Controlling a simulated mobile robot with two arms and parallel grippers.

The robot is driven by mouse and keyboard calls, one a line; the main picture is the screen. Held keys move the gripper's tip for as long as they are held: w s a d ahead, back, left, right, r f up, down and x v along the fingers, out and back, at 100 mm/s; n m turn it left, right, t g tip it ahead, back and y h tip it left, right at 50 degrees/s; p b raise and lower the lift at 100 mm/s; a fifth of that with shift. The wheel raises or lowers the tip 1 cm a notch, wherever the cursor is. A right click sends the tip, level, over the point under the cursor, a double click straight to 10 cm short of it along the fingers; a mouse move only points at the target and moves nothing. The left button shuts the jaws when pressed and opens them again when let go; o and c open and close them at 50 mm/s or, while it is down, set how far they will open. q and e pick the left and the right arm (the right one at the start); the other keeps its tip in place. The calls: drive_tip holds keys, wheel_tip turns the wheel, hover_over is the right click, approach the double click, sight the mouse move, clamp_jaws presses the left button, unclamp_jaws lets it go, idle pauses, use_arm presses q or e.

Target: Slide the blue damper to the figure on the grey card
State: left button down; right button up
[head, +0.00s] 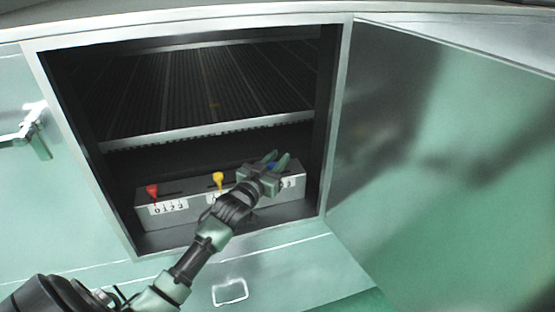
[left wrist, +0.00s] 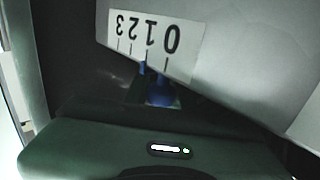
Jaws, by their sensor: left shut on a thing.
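The blue damper (head: 272,166) shows as a small blue spot between the fingers of my left gripper (head: 277,158). My left gripper is shut on it, at the right end of the grey box inside the open cabinet. In the left wrist view the blue knob (left wrist: 160,92) sits beside an upside-down white scale (left wrist: 152,40) marked 0 to 3. Its thin blue pointer is close to the tick for 1. My left gripper covers most of the damper and part of its scale in the head view. I cannot make out a figure on any grey card. My right gripper is not in view.
A red damper (head: 152,191) and a yellow damper (head: 218,178) stand on the same grey box (head: 185,212). A ribbed shelf (head: 205,95) lies above. The green door (head: 450,150) stands open at the right. A white-outlined rectangle (head: 230,291) is below the opening.

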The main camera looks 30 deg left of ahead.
sight(292, 166)
use_arm(q)
drive_tip(key=shift+d, duration=0.1)
drive_tip(key=w+d, duration=0.2)
drive_tip(key=w, duration=0.1)
drive_tip(key=shift+w+d, duration=0.1)
drive_tip(key=shift+d, duration=0.25)
drive_tip(key=c, duration=1.3)
unclamp_jaws()
drive_tip(key=shift+o, duration=0.7)
drive_tip(key=shift+w+d, duration=0.15)
